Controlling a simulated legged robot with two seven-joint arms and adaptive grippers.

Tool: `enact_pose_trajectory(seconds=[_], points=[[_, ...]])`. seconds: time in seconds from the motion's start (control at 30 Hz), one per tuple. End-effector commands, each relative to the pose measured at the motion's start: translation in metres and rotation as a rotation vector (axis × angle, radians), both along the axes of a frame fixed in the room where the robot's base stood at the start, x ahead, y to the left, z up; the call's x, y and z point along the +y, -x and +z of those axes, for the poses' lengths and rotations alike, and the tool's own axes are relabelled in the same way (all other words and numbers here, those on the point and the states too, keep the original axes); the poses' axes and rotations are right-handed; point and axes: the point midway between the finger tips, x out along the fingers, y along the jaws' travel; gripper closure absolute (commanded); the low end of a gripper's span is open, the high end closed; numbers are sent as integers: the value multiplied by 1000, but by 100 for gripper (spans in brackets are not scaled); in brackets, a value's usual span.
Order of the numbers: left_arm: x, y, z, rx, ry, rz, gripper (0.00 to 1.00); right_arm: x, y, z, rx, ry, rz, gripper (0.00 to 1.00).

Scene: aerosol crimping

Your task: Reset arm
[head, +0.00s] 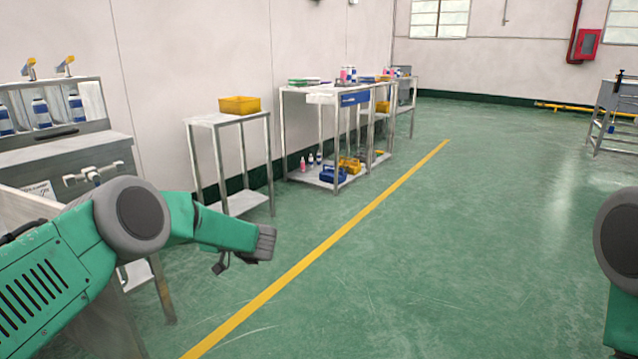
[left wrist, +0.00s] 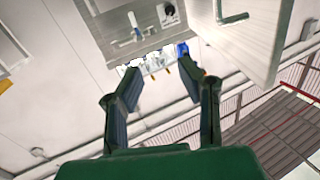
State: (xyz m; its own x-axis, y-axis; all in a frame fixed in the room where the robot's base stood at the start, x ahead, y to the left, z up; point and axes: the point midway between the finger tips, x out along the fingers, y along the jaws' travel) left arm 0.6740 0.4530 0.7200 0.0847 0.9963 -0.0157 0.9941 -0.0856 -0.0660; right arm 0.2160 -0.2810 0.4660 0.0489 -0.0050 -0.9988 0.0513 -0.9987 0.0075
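My left arm (head: 140,220) reaches in from the left in the head view, over the floor beside the machine. The dark end of this arm (head: 262,243) is free of any object there, and its fingers cannot be made out clearly. In the left wrist view my left gripper (left wrist: 162,75) is open, with its two fingers apart and nothing between them. Only a grey and green part of my right arm (head: 618,240) shows at the right edge of the head view. My right gripper is out of view.
A steel machine with aerosol cans (head: 42,112) stands at the left. A small table (head: 213,119) holds a yellow bin (head: 240,105). Longer tables with bottles and bins (head: 300,90) line the wall. The green floor (head: 400,250) is clear around a yellow line (head: 318,252).

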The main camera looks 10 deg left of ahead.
Motion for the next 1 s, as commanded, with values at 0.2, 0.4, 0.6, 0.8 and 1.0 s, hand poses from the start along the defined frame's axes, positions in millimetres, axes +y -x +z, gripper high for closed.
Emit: enact_pose_trajectory(seconds=[0.2, 0.4, 0.6, 0.8, 1.0], points=[[-44, -13, -49, 64, -23, -355, 68, 0, 0, 0, 0, 0, 0, 100], [-119, 25, -150, 257, 125, -863, 68, 0, 0, 0, 0, 0, 0, 100], [-166, 141, -236, 546, 424, -1164, 68, 0, 0, 0, 0, 0, 0, 100], [-179, 282, -272, 838, 736, -1249, 68, 0, 0, 0, 0, 0, 0, 100], [-176, 392, -268, 1058, 965, -1217, 68, 0, 0, 0, 0, 0, 0, 100]])
